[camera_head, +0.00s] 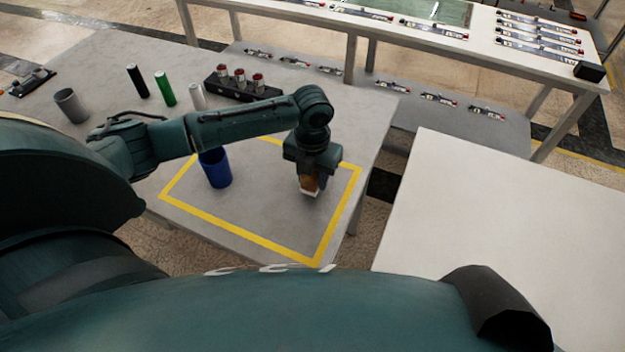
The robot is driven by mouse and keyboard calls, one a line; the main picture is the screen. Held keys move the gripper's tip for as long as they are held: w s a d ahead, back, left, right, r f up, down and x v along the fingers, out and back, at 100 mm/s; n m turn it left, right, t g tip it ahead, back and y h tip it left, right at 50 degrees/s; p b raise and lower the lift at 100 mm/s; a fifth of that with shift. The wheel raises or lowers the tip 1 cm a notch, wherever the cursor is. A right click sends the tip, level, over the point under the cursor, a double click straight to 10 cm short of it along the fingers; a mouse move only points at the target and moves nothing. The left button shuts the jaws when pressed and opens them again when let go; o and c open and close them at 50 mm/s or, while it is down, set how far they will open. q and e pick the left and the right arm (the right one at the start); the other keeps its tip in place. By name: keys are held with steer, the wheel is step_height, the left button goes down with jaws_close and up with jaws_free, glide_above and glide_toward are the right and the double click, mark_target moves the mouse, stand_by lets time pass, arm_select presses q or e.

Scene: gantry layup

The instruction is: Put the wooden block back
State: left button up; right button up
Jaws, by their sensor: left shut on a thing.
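The wooden block (309,184) is brown and shows at the jaws of my left gripper (311,187). My left arm reaches in from the left and points its gripper down over the right part of a yellow-taped rectangle (247,240) on the grey table (130,205). The gripper is shut on the block. A pale piece shows at the block's lower end. I cannot tell whether the block touches the table. The gripper hides part of the block. My right gripper is not in view.
A blue cup (215,168) stands inside the taped area, left of the gripper. Behind are a grey cup (71,106), black (138,82), green (165,89) and white (198,97) cylinders, and a black holder (238,88) with red-topped pieces. A bare white table (500,230) is at right.

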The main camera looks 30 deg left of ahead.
arm_select(q)
step_height(320, 180, down, 2)
steer(key=shift+f, duration=0.1)
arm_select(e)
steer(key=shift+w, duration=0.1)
arm_select(q)
steer(key=shift+f, duration=0.15)
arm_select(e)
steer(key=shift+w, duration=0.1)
arm_select(q)
steer(key=o, duration=1)
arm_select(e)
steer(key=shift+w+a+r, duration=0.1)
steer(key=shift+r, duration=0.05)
